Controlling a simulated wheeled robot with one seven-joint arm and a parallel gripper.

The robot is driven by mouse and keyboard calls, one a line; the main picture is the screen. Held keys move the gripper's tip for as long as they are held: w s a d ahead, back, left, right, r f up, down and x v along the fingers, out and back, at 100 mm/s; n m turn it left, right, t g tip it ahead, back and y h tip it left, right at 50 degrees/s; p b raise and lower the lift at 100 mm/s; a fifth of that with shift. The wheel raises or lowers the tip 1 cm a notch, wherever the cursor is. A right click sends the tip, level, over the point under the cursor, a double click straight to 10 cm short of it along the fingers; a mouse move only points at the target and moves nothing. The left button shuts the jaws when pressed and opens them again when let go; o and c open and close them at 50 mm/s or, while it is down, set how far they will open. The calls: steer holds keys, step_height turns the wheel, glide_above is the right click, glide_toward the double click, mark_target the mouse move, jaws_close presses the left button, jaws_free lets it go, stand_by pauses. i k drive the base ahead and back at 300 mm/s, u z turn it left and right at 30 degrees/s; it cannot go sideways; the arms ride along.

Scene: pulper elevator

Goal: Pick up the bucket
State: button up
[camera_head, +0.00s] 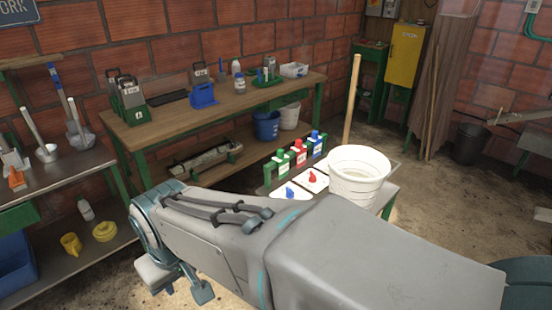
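A white bucket (358,178) stands upright on a small low table (392,192), right of centre. Its open top faces up and its lower part is partly hidden behind my arm. A wooden stick rises behind it. My arm crosses the foreground from lower right to left. My gripper (178,283) hangs at the arm's left end, low in the picture and well left of the bucket. Its two finger parts look apart, with nothing seen between them.
The small table also holds green, red and blue bottles (299,153) and small trays beside the bucket. A wooden workbench (215,108) with tools stands behind, with a blue bucket (266,125) and another white bucket (289,116) below.

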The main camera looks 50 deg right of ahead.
mark_target(358, 174)
steer(key=i, duration=0.6)
steer(key=z, duration=3.65)
steer(key=i, duration=0.5)
steer(key=u, duration=0.1)
